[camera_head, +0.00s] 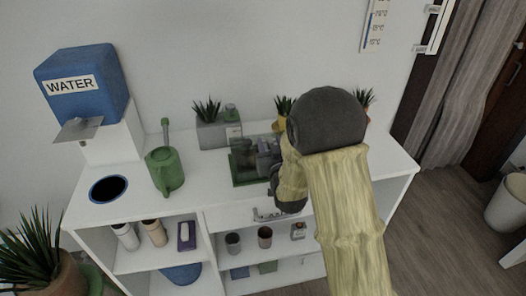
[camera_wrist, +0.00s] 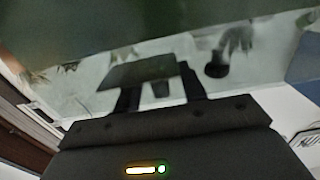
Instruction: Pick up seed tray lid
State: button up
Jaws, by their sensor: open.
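The seed tray (camera_head: 236,182) is a dark green rectangular base on the white desk top, near its middle. A dark, see-through lid (camera_head: 241,152) appears to sit over it; my gripper and arm hide its right part. My gripper (camera_head: 266,160) is open at the right side of the lid, and I cannot tell whether it touches. In the wrist view, the two dark fingers of my gripper (camera_wrist: 160,92) stand apart. A dark greenish panel (camera_wrist: 140,72) shows at the fingertips, and I cannot tell if it lies between them.
A green watering can (camera_head: 165,172) stands left of the tray. A blue water dispenser (camera_head: 85,85) is at the far left. A grey planter (camera_head: 212,135) and a yellow pot (camera_head: 280,124) stand behind. The white desk (camera_head: 215,205) has free room in front of the tray.

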jog(key=shift+c, duration=0.2)
grip_shut()
dwell(0.3)
notch_tip(320, 180, up, 10)
jog(key=shift+r+p, duration=0.1)
jog(key=shift+p, duration=0.7)
